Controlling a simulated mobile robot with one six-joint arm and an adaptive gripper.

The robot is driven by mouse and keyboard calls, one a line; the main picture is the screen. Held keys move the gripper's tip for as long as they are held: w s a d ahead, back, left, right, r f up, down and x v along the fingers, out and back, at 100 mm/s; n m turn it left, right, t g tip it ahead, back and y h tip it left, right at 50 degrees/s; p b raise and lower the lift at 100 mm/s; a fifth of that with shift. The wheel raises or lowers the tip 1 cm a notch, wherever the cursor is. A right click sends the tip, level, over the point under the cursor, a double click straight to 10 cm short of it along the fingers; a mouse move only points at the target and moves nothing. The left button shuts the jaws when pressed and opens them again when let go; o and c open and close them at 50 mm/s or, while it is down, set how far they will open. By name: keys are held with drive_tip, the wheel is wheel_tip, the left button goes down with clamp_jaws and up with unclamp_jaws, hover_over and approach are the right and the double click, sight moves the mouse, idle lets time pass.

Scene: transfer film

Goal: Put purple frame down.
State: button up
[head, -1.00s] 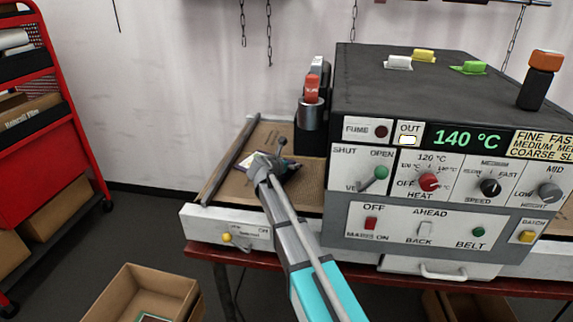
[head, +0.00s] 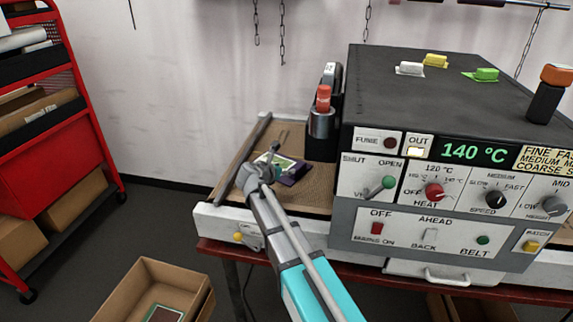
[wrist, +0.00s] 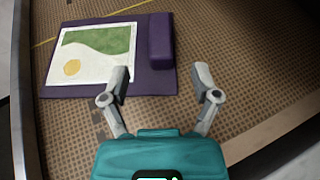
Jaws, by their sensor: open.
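The purple frame (head: 294,178) lies flat on the brown mesh belt (head: 318,172) at the left end of the machine. In the wrist view the purple frame (wrist: 150,86) holds a white sheet (wrist: 95,53) with a green shape and a yellow blob. A raised purple block (wrist: 160,40) stands on its right part. My gripper (wrist: 164,78) is open, with nothing between its fingers. The left finger overlaps the frame's near edge in the picture, and the right finger is over bare belt. In the head view my gripper (head: 270,165) partly hides the frame.
The machine (head: 430,170) with its knobs and 140 °C display stands right of the belt. A dark post with a red top (head: 322,110) stands behind the frame. A cardboard box (head: 150,285) is below the table. A red rack (head: 45,150) is at left.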

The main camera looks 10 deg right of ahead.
drive_tip(key=shift+s+a+r, duration=0.15)
drive_tip(key=shift+s+a, duration=0.1)
drive_tip(key=shift+s, duration=0.05)
idle(0.4)
drive_tip(key=shift+o, duration=0.5)
drive_tip(key=m, duration=0.2)
drive_tip(key=m+p, duration=0.1)
drive_tip(key=m, duration=0.1)
drive_tip(key=shift+r, duration=0.3)
drive_tip(key=m+p, duration=0.1)
drive_tip(key=m, duration=0.3)
drive_tip(key=shift+d+r+g+y, duration=0.1)
drive_tip(key=shift+r+g+y, duration=0.05)
drive_tip(key=shift+g+y, duration=0.2)
wheel_tip(320, 180, up, 2)
drive_tip(key=m+g+p, duration=0.1)
drive_tip(key=m+p, duration=0.1)
drive_tip(key=m, duration=0.7)
drive_tip(key=m+y+p, duration=0.1)
drive_tip(key=m+p, duration=0.2)
drive_tip(key=m, duration=0.6)
drive_tip(key=m+g+y+p, duration=0.1)
drive_tip(key=m+p, duration=0.1)
drive_tip(key=m, duration=0.8)
drive_tip(key=shift+w+r+g, duration=0.1)
drive_tip(key=shift+r+g, duration=0.1)
drive_tip(key=shift+g, duration=0.15)
